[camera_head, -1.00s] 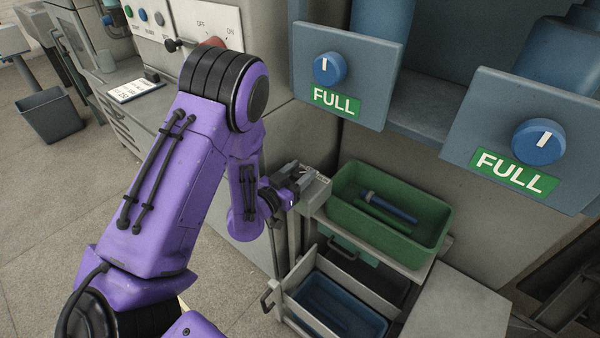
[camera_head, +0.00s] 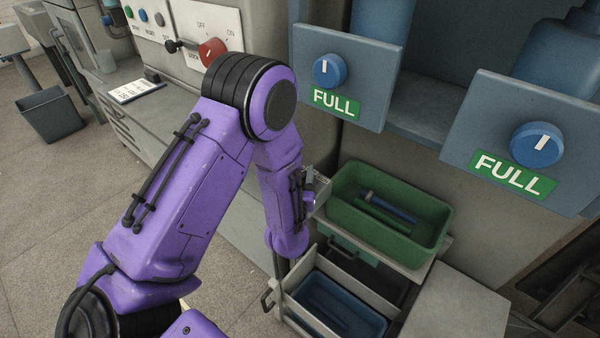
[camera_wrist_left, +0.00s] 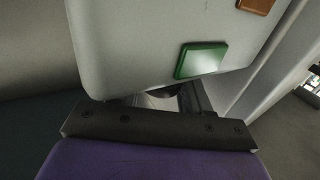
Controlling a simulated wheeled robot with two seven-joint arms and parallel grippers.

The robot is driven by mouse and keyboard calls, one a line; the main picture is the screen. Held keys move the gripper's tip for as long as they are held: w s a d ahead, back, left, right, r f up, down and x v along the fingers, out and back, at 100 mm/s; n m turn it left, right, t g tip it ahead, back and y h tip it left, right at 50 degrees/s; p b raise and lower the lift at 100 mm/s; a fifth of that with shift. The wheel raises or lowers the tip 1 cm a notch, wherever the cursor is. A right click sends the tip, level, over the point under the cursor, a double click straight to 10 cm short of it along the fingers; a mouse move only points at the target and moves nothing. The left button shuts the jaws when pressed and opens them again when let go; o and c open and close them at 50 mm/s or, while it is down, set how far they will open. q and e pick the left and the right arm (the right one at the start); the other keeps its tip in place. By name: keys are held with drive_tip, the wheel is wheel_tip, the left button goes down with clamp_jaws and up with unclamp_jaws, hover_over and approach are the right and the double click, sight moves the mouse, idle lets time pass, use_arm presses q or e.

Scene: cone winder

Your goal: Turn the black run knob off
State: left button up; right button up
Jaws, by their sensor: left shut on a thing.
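A small grey control box (camera_head: 321,187) stands at the left end of the green bin. It fills the upper part of the left wrist view (camera_wrist_left: 150,45), with a green square (camera_wrist_left: 201,60) and part of an orange one on its face. My left gripper (camera_head: 309,199) is at this box, mostly behind my own purple arm in the head view. Its dark palm edge shows low in the wrist view (camera_wrist_left: 160,130). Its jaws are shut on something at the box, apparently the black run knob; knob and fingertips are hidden. My right gripper is out of view.
A green bin (camera_head: 345,211) with blue and dark rods is right of the gripper. A drawer with a blue bin (camera_head: 380,326) is below. Two blue knobs (camera_head: 329,70) (camera_head: 537,144) sit above FULL labels. A red OFF/ON knob (camera_head: 212,52) is at upper left.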

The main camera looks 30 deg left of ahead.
use_arm(q)
drive_tip(key=shift+r+n+g+y, duration=0.1)
drive_tip(key=shift+n+g+y, duration=1.1)
drive_tip(key=shift+y, duration=0.6)
drive_tip(key=shift+w+r+n, duration=0.1)
drive_tip(key=shift+n, duration=0.2)
drive_tip(key=o, duration=0.9)
drive_tip(key=shift+s+d, duration=0.2)
drive_tip(key=shift+s, duration=0.05)
drive_tip(key=v, duration=1)
